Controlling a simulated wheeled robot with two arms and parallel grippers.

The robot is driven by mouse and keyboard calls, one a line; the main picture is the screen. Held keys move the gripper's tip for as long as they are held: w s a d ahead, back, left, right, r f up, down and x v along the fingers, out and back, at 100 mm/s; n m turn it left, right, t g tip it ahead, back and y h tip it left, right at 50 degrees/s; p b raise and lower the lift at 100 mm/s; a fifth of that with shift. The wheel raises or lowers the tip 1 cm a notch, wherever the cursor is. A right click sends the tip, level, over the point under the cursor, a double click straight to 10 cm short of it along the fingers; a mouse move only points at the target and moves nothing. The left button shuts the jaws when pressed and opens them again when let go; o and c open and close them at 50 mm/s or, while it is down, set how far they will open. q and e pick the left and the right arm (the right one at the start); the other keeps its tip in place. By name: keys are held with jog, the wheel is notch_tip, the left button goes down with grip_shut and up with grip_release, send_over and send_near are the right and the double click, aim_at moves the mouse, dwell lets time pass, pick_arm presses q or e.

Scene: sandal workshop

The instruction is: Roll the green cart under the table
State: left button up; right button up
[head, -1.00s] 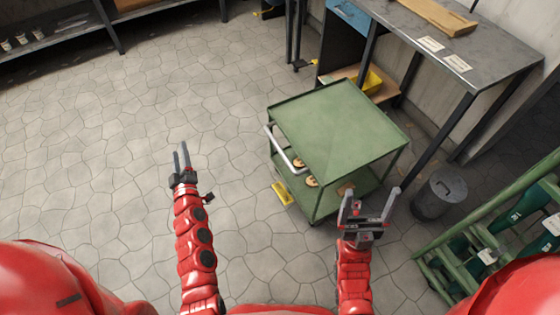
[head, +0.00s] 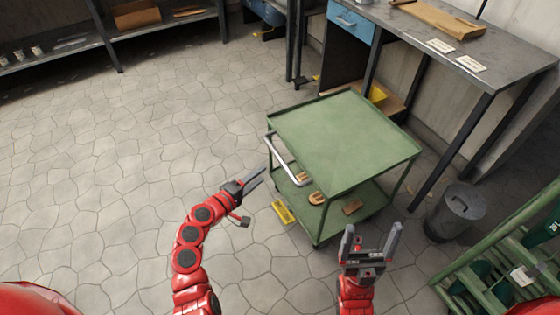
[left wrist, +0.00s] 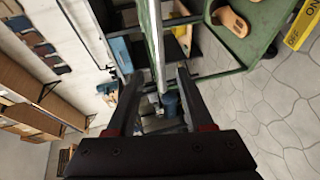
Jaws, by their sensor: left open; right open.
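The green cart (head: 345,140) stands on the floor in front of the grey metal table (head: 405,22). Its silver push handle (head: 286,163) is on its left side. My left gripper (head: 263,175) is open beside that handle, its fingers pointing towards it. In the left wrist view the handle (left wrist: 157,50) shows between my open left fingers (left wrist: 157,85); I cannot tell whether they touch it. My right gripper (head: 372,238) is open and empty, near the cart's front right side. The cart's lower shelf (head: 338,215) carries several brown sole-like pieces.
A grey bin (head: 455,212) stands right of the cart. A blue drawer unit (head: 350,22) is under the table's left part. A yellow caster lock or plate (head: 284,212) is by the cart. The floor at left is clear.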

aim_at(280, 157)
pick_arm(q)
jog(key=b+x, duration=0.2)
jog(key=x, duration=0.9)
jog(key=shift+w+d, duration=0.1)
jog(key=shift+w, duration=0.1)
grip_shut()
jog(key=shift+f, duration=0.1)
dwell(0.8)
